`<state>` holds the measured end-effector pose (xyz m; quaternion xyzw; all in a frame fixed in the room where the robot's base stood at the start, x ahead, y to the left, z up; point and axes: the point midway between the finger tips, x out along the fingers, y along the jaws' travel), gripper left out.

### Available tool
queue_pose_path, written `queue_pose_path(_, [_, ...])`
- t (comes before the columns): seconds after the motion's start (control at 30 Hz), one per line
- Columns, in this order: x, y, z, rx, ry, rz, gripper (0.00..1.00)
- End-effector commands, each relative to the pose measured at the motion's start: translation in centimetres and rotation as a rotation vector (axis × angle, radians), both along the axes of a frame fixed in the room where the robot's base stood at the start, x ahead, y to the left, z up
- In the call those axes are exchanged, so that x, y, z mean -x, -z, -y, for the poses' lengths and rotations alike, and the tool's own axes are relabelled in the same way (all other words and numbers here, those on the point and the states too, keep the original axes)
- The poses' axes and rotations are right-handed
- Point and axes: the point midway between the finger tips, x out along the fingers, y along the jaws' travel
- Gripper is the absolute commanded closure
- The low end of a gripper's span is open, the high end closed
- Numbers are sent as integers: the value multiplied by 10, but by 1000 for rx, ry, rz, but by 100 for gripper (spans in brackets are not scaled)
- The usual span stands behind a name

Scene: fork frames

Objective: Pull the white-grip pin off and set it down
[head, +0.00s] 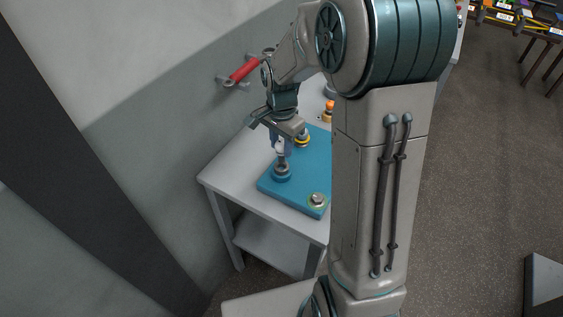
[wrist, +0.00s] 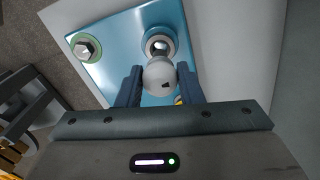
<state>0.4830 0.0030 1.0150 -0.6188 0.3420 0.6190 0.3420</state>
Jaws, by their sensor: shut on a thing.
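The white-grip pin (head: 281,150) stands about upright over a dark-ringed round socket (head: 282,173) on the blue plate (head: 268,185). In the wrist view its rounded white grip (wrist: 158,80) sits between the two dark fingers of my gripper (wrist: 159,84). My gripper (head: 281,141) is shut on the grip from above. The metal shaft below the grip reaches down toward the socket (wrist: 160,45). I cannot tell how deep the shaft sits in it.
A green-ringed bolt (head: 318,199) is at the plate's front corner, and a yellow-ringed post (head: 302,139) stands behind the pin. An orange-topped piece (head: 328,108) is farther back. The grey table (head: 233,172) has bare room left of the plate. A red handle (head: 243,70) is on the wall.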

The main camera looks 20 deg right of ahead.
Motion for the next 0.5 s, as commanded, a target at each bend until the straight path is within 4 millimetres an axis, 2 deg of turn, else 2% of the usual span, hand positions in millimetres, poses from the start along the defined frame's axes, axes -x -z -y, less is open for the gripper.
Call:
queue_pose_path(0.23, [0,-3,0,0,0,1,100])
queue_pose_path(0.5, [0,-19,0,0,0,2,100])
